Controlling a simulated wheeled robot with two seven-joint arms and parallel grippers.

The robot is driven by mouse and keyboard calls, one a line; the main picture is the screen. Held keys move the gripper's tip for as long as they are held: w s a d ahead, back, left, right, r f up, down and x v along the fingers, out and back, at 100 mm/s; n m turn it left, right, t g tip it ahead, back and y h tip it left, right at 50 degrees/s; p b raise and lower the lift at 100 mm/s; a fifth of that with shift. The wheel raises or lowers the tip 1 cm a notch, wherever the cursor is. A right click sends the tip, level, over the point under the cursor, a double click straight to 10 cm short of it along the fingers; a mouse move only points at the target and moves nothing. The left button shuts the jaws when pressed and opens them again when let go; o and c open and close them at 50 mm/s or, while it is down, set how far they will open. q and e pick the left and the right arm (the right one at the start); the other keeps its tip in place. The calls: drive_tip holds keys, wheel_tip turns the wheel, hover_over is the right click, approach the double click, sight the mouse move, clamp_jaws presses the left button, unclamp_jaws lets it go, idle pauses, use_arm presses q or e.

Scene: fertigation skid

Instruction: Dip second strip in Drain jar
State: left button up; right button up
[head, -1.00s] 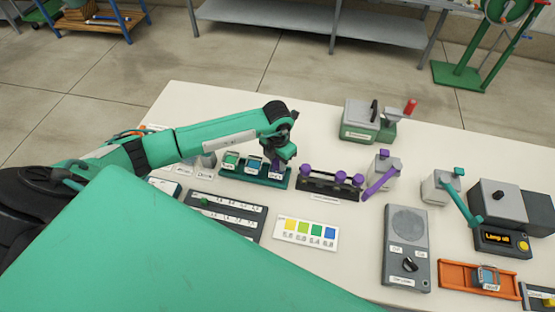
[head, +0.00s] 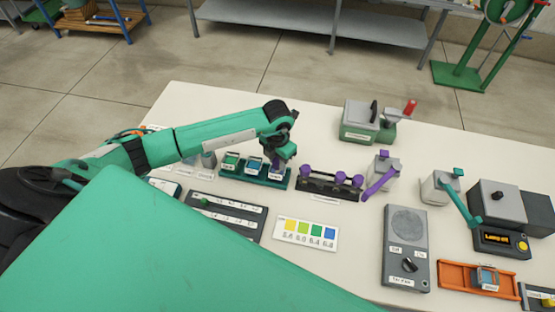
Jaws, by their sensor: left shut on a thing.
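A green rack (head: 226,173) holds a row of small jars with labels. The rightmost jar (head: 275,172) is under my left gripper and partly hidden by it; its label is too small to read. My left gripper (head: 282,157) points down over that jar, shut on a small purple-topped strip (head: 277,162). The strip's lower part is hidden, so I cannot tell how deep it is in the jar. A black strip rack (head: 327,190) to the right holds purple-knobbed strips, with a gap after the leftmost one. My right gripper is not in view.
A color chart (head: 305,233) and a dark labelled board (head: 225,216) lie in front. Grey device (head: 405,245), green box with red handle (head: 362,122), purple-levered block (head: 383,170) and orange tray (head: 452,278) stand to the right. The table's back left is clear.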

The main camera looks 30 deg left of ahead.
use_arm(q)
drive_tip(key=shift+r+p, duration=2.1)
drive_tip(key=shift+r, duration=1.9)
